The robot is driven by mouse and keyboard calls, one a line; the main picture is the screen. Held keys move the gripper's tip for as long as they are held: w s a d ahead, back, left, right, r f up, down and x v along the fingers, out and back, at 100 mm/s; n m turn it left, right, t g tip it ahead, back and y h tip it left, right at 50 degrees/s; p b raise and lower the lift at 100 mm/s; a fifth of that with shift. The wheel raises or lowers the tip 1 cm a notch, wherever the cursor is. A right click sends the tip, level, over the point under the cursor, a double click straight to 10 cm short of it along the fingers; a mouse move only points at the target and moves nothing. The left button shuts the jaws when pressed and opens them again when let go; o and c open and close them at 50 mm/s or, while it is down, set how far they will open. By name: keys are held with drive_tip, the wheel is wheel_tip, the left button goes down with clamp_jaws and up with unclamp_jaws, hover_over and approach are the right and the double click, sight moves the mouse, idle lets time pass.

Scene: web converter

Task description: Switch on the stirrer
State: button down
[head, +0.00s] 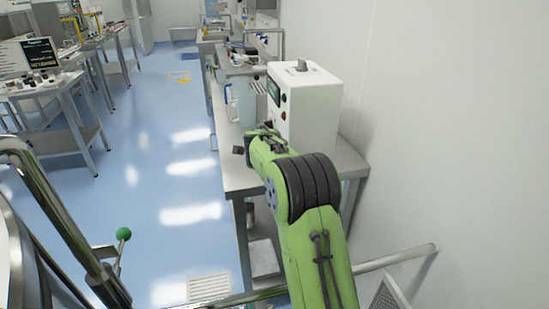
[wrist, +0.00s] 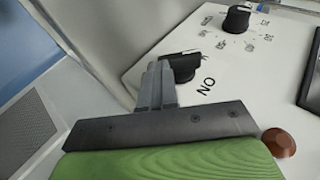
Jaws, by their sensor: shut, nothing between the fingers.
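A white box unit (head: 312,108) with a small screen (head: 273,91) and a red button (head: 283,115) stands on the metal table at the wall. In the wrist view its white panel (wrist: 128,62) carries a black switch knob (wrist: 184,63) beside the printed letters ON. My gripper (wrist: 157,70) has its grey fingers shut and empty. The fingertips are at the left side of this knob and overlap it in the picture; I cannot tell whether they touch. A second black knob (wrist: 237,18) with dial marks sits higher on the panel. In the head view my fingers are not clear.
The unit's metal table (head: 240,177) runs along the white wall on the right. A reddish-brown button (wrist: 279,142) lies right of my gripper. The blue floor (head: 150,150) left of the table is open.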

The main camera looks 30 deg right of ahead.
drive_tip(key=shift+f+b, duration=0.85)
drive_tip(key=shift+b, duration=0.15)
drive_tip(key=shift+w+f+b, duration=0.15)
drive_tip(key=shift+f+b, duration=0.3)
drive_tip(key=shift+b, duration=0.05)
drive_tip(key=shift+f, duration=0.1)
drive_tip(key=shift+w, duration=0.1)
idle(0.6)
